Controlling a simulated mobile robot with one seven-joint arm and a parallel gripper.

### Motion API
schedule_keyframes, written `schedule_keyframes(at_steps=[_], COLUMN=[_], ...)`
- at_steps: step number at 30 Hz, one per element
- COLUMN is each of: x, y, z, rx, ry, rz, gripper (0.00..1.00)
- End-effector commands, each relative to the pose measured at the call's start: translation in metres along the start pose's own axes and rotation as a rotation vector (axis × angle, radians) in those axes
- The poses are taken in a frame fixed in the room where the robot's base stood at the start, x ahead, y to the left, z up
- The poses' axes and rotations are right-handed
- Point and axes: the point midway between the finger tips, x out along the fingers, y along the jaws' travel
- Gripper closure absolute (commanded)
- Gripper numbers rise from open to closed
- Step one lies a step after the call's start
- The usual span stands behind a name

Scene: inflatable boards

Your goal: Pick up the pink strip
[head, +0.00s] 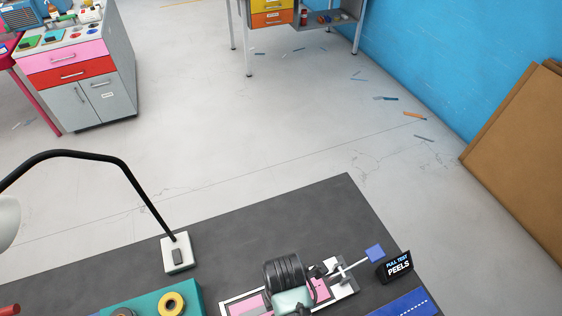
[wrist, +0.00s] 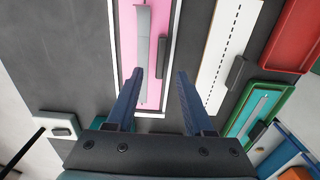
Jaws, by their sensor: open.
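A long pink panel (wrist: 127,40) with a white border lies on the dark table in the wrist view. A grey strip (wrist: 143,45) and a small dark grey block (wrist: 162,57) lie on it. The pink surface also shows in the head view (head: 250,305), partly hidden by dark and pale green parts in front of it. I cannot tell a separate pink strip from the panel. My gripper (wrist: 160,73) is open with its blue fingers apart and nothing between them. Its left finger overlaps the pink panel and its right finger lies right of the white border.
A white board with a dashed line (wrist: 228,40), a red tray (wrist: 296,40) and a green-rimmed tray (wrist: 248,122) lie to the right. The head view shows a "PULL TEST PEELS" sign (head: 397,267), a lamp base (head: 177,254) and a teal block with yellow ring (head: 172,303).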

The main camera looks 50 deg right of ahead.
Motion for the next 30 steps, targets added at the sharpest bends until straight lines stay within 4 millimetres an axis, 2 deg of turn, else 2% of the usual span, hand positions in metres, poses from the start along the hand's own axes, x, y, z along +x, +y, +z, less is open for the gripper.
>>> schedule_keyframes(at_steps=[5, 15, 24, 26, 30], x=[0.010, 0.050, 0.054, 0.054, 0.054], y=[-0.001, -0.002, -0.002, -0.002, -0.002], z=[0.000, 0.000, 0.000, 0.000, 0.000], rx=[0.001, 0.001, 0.001, 0.001, 0.001], ry=[0.000, 0.000, 0.000, 0.000, 0.000], rz=[-0.001, 0.002, 0.003, 0.003, 0.003], gripper=[0.47, 0.47, 0.47, 0.56, 0.82])
